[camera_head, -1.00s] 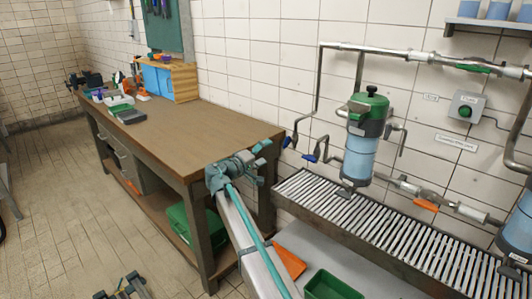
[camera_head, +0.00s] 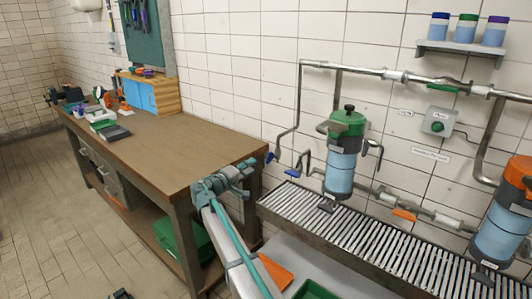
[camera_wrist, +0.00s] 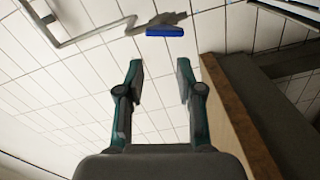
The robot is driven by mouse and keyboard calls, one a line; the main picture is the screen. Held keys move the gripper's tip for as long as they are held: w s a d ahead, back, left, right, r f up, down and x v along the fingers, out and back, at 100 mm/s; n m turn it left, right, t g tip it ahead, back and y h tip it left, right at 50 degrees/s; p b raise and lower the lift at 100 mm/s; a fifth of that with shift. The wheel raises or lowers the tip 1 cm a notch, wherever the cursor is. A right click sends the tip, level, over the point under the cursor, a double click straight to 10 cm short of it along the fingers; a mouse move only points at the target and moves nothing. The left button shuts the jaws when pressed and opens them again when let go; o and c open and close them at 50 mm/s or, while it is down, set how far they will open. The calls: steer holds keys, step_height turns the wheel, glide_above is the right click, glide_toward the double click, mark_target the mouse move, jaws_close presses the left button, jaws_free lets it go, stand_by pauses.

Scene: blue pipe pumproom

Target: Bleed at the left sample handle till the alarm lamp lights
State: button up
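Two small blue handles sit on thin bent pipes at the left of the pipework: the left one (camera_head: 270,157) by the bench corner, the other (camera_head: 291,173) lower and to its right. My gripper (camera_head: 246,177) is over the bench's near right corner, left of and apart from both handles. In the wrist view my gripper (camera_wrist: 160,72) is open, with nothing between its fingers. A blue handle (camera_wrist: 165,31) on a metal pipe shows beyond the fingertips; I cannot tell which. A grey wall box (camera_head: 440,122) carries a round green fitting (camera_head: 437,127); no lit lamp is clear.
The wooden bench (camera_head: 150,143) stands left of my arm. A slatted drain grate (camera_head: 340,235) runs below the green-topped canister (camera_head: 342,150). An orange-topped canister (camera_head: 505,215) stands at right. A shelf (camera_head: 462,49) holds jars. Bench wood (camera_wrist: 235,120) shows right of the fingers.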

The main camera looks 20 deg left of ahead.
mark_target(268, 160)
steer(key=w+d+n+p, duration=0.1)
steer(key=w+n+p, duration=0.2)
steer(key=n, duration=0.2)
steer(key=w+d+n+p, duration=0.1)
steer(key=w+n+p, duration=0.3)
steer(key=n, duration=0.2)
steer(key=w+d+f+n+p, duration=0.1)
steer(key=w+n+p, duration=0.3)
steer(key=n, duration=0.2)
steer(key=shift+d+f, duration=0.1)
steer(key=shift+d, duration=0.3)
steer(key=shift+s, duration=0.1)
jaws_close()
